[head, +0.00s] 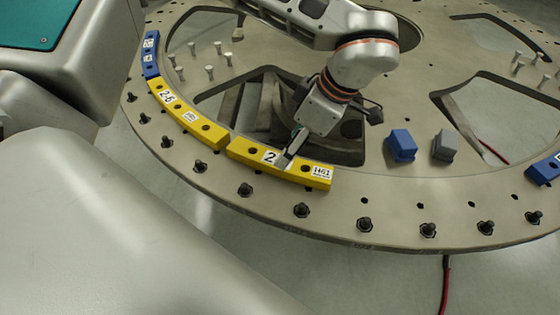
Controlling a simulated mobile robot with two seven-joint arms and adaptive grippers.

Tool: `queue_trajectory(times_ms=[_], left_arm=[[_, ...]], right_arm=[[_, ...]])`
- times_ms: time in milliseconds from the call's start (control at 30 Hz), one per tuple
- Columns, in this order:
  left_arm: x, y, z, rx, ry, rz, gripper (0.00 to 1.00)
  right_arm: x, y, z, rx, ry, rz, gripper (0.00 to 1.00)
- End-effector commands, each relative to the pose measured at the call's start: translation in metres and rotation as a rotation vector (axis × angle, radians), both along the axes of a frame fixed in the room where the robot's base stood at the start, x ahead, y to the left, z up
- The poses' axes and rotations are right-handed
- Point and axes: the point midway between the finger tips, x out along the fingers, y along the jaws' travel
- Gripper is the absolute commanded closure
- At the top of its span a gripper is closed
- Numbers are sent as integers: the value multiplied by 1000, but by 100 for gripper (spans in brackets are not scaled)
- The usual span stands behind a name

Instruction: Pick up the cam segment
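A yellow curved cam segment (236,147) lies on the near left rim of the round turret plate (390,209). It has labels reading "2" and what looks like "H61", and dark holes. My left gripper (285,160) points down at its middle, just right of the "2" label. The fingertips reach the segment, and at least one finger overlaps it in the view. Whether they are closed on it cannot be told. The segment appears flat on the plate. A second yellow segment (186,118) adjoins its left end. My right gripper is not in view.
A blue segment (151,58) is at the far left rim, another (544,171) at the right. A blue block (401,146) and a grey block (445,146) stand right of my gripper. Dark bolts line the rim; pale pegs stand farther back. The plate has large cutouts.

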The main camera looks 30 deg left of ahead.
Motion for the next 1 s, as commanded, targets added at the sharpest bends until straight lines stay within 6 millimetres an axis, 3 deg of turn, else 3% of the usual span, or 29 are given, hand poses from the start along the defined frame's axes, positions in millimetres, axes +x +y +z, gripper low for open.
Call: queue_trajectory(times_ms=[500,767,967,1000], left_arm=[[-3,27,-52,-3,5,0,45],[-2,28,-56,-3,2,-1,45],[-2,28,-56,-3,2,-1,94],[-2,28,-56,-3,2,-1,96]], right_arm=[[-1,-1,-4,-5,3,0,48],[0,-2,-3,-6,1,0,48],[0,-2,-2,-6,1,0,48],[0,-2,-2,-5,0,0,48]])
